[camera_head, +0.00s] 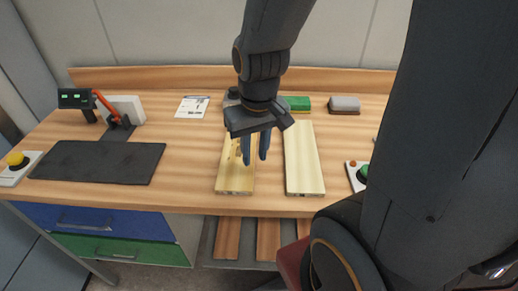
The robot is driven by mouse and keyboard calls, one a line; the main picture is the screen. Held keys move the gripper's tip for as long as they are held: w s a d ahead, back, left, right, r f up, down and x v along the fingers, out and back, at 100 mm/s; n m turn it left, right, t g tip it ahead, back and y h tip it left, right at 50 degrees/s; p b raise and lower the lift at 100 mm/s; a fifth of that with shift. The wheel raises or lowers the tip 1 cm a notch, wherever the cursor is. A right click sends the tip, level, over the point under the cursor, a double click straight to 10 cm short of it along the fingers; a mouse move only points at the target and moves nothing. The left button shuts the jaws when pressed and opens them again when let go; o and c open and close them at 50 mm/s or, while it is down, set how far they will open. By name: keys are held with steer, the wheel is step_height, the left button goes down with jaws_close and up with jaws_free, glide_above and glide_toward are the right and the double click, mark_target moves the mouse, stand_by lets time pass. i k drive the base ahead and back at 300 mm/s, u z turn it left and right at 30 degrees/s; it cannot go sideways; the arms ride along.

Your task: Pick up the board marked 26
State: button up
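Two pale wooden boards lie flat on the workbench, running front to back. The left board (236,178) has its far part hidden behind my gripper. The right board (303,160) is fully in view and lighter in colour. Small dark marks show on their front ends, but I cannot read a 26 on either. My gripper (255,159) points down over the right side of the left board. Its two fingers are apart with nothing seen between them. I cannot tell whether the fingertips touch the board.
A black mat (97,162) lies at the left, near a yellow button box (15,161). A green button (364,171) is at the right. My arm hides the far right.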

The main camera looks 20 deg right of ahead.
mark_target(301, 153)
steer(key=z, duration=3.65)
steer(key=k, duration=2.3)
steer(key=u, duration=1.25)
